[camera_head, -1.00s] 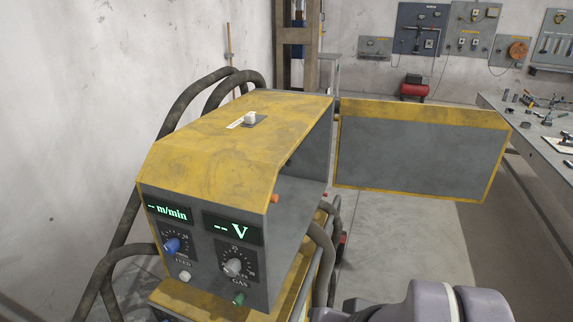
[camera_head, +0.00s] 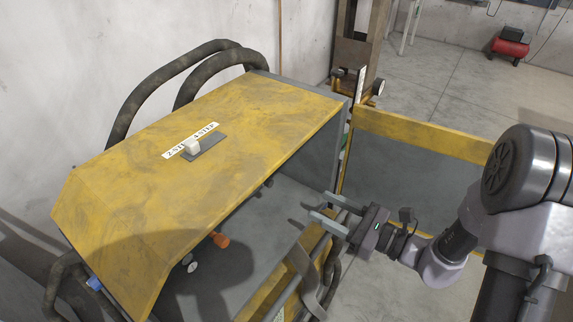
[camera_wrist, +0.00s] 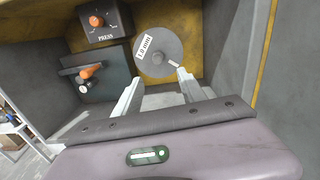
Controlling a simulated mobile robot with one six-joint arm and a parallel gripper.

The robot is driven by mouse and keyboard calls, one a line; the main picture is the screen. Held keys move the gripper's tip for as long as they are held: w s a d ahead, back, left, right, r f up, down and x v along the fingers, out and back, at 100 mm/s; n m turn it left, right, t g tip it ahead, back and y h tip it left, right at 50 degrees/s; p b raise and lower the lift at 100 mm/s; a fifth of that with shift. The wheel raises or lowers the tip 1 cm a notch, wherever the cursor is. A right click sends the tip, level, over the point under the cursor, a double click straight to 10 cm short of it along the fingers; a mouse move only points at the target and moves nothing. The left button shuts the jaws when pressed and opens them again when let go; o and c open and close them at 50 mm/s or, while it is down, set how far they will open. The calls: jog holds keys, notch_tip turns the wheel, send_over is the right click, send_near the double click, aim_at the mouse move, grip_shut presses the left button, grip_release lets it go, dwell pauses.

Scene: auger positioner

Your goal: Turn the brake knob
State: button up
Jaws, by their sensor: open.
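No knob labelled as a brake can be read in either view. The yellow and grey welding machine (camera_head: 150,170) stands with its side panel (camera_head: 400,125) swung open. In the wrist view, a grey spool disc (camera_wrist: 165,58) marked "1.0 mm" is inside. An orange knob (camera_wrist: 96,21) sits on a plate marked "PRESS", left of the disc. Below it is a unit with an orange-tipped lever (camera_wrist: 91,71). My gripper (camera_head: 322,206) is open and empty at the machine's open side. In the wrist view its fingers (camera_wrist: 158,77) point at the disc's lower part.
A switch (camera_head: 192,146) sits on the machine's top. An orange part (camera_head: 220,240) shows under the top's edge. Dark hoses (camera_head: 165,85) loop behind the machine. A red compressor (camera_head: 509,47) stands far off on open floor.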

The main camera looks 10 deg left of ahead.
jog(key=b+x, duration=0.1)
jog(key=x, duration=1.5)
jog(key=shift+s+a, duration=0.2)
jog(key=shift+s, duration=0.05)
grip_shut()
